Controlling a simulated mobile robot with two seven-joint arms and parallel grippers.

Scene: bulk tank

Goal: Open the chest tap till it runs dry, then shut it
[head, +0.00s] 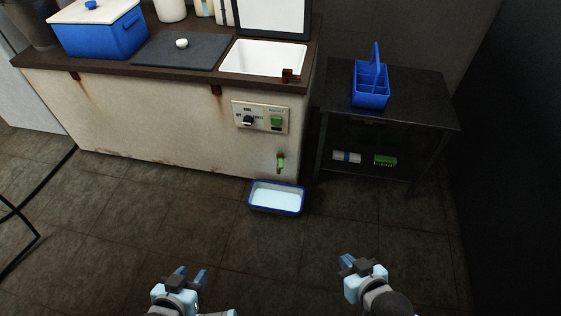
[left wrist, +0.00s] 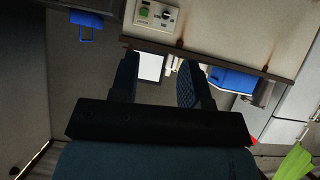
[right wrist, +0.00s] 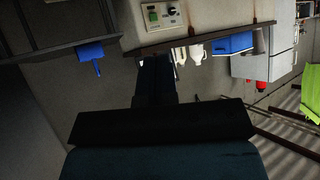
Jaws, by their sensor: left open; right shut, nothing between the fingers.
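The chest (head: 160,120) is a cream, rust-stained cabinet with a dark brown top. Its small tap (head: 281,163), with a green part, sits low on the front at the right. I cannot tell from here whether the tap is open or running. A blue-rimmed tray (head: 277,210) with a pale inside stands on the floor below the tap. My left gripper (head: 190,274) is open and empty, well in front of the chest. My right gripper (head: 348,263) is shut and empty, to the right of the tray and nearer me. Neither gripper touches anything.
A control panel (head: 260,117) with a black knob and green switch is above the tap. An open white basin (head: 265,58) and blue cooler (head: 105,38) are on top. A dark side table (head: 420,100) with a blue caddy (head: 371,85) stands right. The floor between is clear.

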